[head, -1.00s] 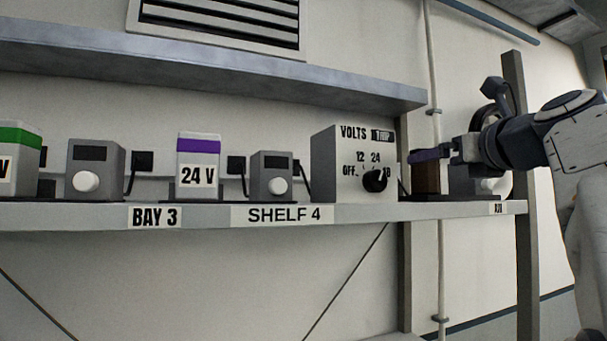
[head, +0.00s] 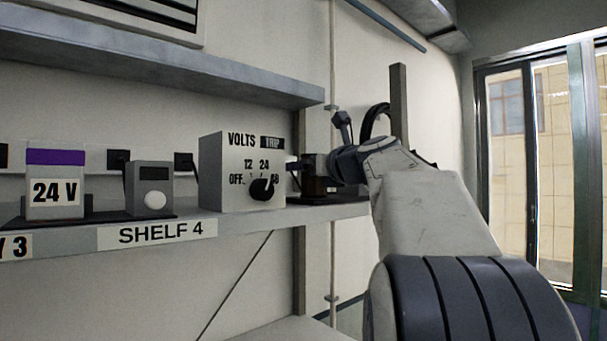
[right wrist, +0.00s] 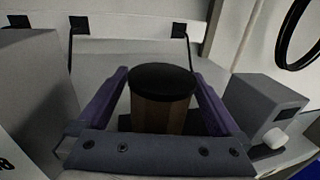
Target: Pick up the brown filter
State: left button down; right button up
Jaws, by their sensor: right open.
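The brown filter, a brown cylinder with a black top (right wrist: 162,108), stands upright in the right wrist view. In the head view it is a small dark brown shape (head: 314,180) at the right end of the shelf, partly hidden by my right gripper. My right gripper (right wrist: 160,76) is open, with its purple fingers on either side of the filter and a visible gap to each. In the head view the gripper (head: 299,163) reaches in from the right. My left gripper is not in view.
The grey VOLTS box (head: 222,172) with a black knob stands just left of the filter. A grey unit with a white knob (right wrist: 266,108) stands close on its right. A 24 V block (head: 54,180) and another knobbed unit (head: 151,180) sit further left on the shelf (head: 260,219).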

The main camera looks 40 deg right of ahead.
jog(key=c, duration=1.4)
jog(key=shift+r, duration=0.15)
notch_tip(320, 180, up, 9)
jog(key=shift+r, duration=0.35)
